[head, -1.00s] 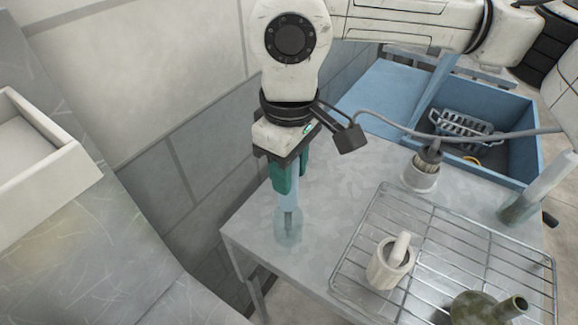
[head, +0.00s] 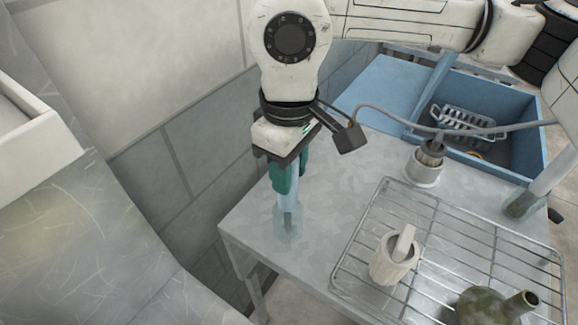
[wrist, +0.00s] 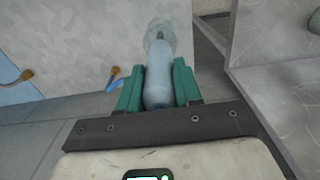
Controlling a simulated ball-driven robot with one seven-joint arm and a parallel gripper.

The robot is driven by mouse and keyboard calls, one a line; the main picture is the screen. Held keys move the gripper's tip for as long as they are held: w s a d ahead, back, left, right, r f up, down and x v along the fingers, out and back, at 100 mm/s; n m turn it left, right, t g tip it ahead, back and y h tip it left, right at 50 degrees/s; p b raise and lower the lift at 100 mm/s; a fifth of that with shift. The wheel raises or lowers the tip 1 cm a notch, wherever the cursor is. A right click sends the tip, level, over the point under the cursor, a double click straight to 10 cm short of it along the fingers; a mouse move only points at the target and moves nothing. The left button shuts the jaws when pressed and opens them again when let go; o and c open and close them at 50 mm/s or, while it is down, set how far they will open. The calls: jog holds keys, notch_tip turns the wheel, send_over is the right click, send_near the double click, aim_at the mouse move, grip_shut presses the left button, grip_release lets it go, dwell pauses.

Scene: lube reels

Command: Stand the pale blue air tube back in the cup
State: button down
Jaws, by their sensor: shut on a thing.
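My gripper (head: 289,178) points down with its green fingers shut on the pale blue air tube (head: 288,200). The tube is upright, and its lower end is inside a clear glass-like cup (head: 287,232) on the grey metal table, near the left edge. In the wrist view the tube (wrist: 158,82) lies between the two green fingers (wrist: 158,88), and the clear cup (wrist: 160,32) surrounds its far end. I cannot tell whether the tube touches the cup's bottom.
A wire rack (head: 450,240) on the table holds a white mortar-like cup (head: 390,265) and a dark green flask (head: 482,308). A metal pot with a brush (head: 425,170) stands behind. A blue bin (head: 490,100) is at the back right. The table (head: 325,215) is clear around the cup.

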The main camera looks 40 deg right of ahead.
jog(key=shift+f, duration=0.25)
jog(key=c, duration=0.7)
grip_release()
jog(key=shift+r, duration=0.1)
notch_tip(320, 180, up, 11)
jog(key=shift+f+b, duration=0.2)
jog(key=shift+b, duration=0.35)
jog(key=shift+s+f, duration=0.1)
